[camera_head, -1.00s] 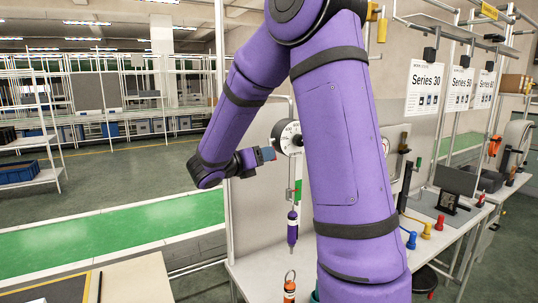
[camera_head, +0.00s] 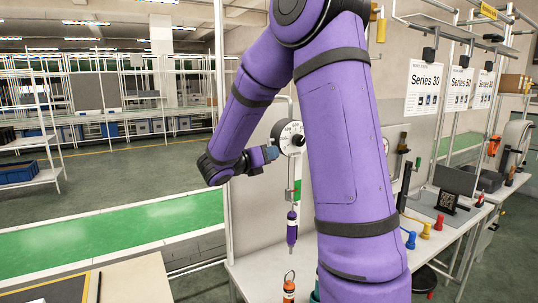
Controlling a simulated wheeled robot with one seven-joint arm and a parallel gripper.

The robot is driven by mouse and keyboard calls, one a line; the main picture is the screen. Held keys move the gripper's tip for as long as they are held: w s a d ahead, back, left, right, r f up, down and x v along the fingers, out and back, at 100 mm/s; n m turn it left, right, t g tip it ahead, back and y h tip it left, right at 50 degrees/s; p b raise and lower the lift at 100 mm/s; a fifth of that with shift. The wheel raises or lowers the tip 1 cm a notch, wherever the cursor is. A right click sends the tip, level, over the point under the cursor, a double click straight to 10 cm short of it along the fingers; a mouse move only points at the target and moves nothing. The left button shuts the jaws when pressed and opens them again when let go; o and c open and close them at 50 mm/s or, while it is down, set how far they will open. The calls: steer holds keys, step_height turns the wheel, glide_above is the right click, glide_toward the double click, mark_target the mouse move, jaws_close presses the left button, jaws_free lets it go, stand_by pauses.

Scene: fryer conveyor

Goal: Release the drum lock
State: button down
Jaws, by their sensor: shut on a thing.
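The drum (camera_head: 288,137) is a round white-faced unit with dark markings and a black rim, mounted on an upright post beside the panel. My gripper (camera_head: 271,153) is at the drum's lower left edge, reaching in from the left. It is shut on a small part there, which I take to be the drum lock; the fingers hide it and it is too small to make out. My purple arm covers the area just right of the drum. A purple screwdriver-like tool (camera_head: 292,228) hangs upright below the drum.
A white bench (camera_head: 255,275) stands below, with an orange ringed item (camera_head: 289,288) on it. A green conveyor belt (camera_head: 120,230) runs at the left. Blue, red and yellow knobs (camera_head: 425,231) are on the bench at right. The floor behind the belt is open.

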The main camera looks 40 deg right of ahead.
steer(key=shift+w+d+f+m+h, duration=0.1)
steer(key=shift+w+m+h, duration=0.1)
steer(key=shift+m, duration=0.45)
steer(key=shift+w+f+m+h, duration=0.1)
steer(key=shift+w+m, duration=0.1)
steer(key=shift+m, duration=0.45)
steer(key=c, duration=1)
jaws_free()
steer(key=a, duration=1)
steer(key=shift+w+a+f, duration=0.2)
steer(key=shift+w+a, duration=0.05)
steer(key=shift+a, duration=0.15)
